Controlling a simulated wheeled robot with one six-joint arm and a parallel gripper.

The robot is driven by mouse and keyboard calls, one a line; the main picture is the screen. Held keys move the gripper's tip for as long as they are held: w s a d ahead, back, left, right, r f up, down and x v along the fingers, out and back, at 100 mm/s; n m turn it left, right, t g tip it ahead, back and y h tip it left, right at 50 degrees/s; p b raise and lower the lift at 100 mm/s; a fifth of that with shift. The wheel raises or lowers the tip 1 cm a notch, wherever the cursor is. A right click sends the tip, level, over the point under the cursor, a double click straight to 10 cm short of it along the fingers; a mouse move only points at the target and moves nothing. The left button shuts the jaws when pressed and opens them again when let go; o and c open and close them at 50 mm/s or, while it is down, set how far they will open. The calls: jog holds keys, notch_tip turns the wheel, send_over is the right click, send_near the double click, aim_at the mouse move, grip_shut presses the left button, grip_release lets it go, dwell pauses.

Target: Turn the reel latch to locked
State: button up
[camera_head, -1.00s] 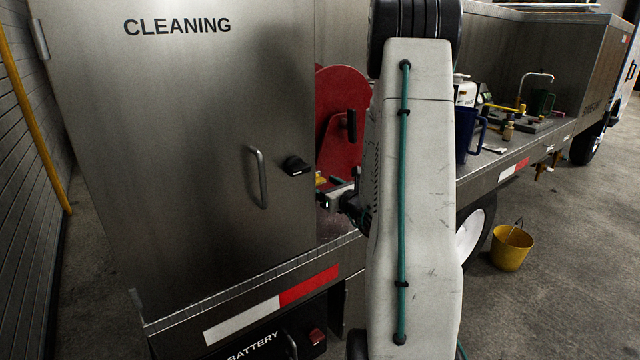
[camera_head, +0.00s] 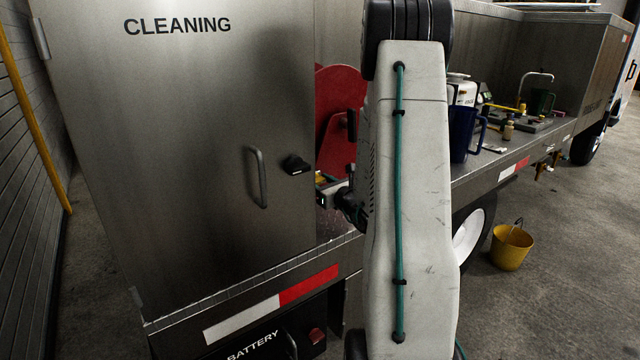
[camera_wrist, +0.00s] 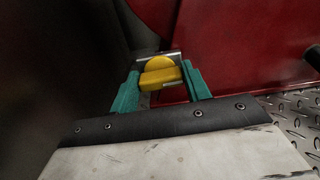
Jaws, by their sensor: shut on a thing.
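The reel latch (camera_wrist: 159,75) is a yellow knob in the wrist view, beside the red reel stand (camera_wrist: 225,50). My gripper (camera_wrist: 158,82) has its two teal fingers on either side of the yellow knob and is shut on it. In the head view, the red reel (camera_head: 340,95) shows between the cleaning cabinet and my arm. A small yellow bit of the latch (camera_head: 320,176) shows at its foot. My arm hides much of the reel. I cannot read any lock marking.
A blue jug (camera_head: 463,133) stands on the deck to the right. A yellow bucket (camera_head: 510,248) is on the floor.

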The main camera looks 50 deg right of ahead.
jog(key=shift+n, duration=0.3)
jog(key=shift+o, duration=0.2)
jog(key=n, duration=0.3)
jog(key=shift+a+n, duration=0.1)
jog(key=shift+n, duration=0.3)
jog(key=n, duration=0.4)
jog(key=shift+f, duration=0.15)
jog(key=n, duration=0.5)
jog(key=shift+a, duration=0.1)
jog(key=shift+f+n, duration=0.15)
jog(key=shift+n, duration=1.85)
jog(key=shift+c, duration=0.2)
jog(key=shift+o, duration=0.2)
jog(key=o, duration=1)
jog(key=shift+c, duration=0.2)
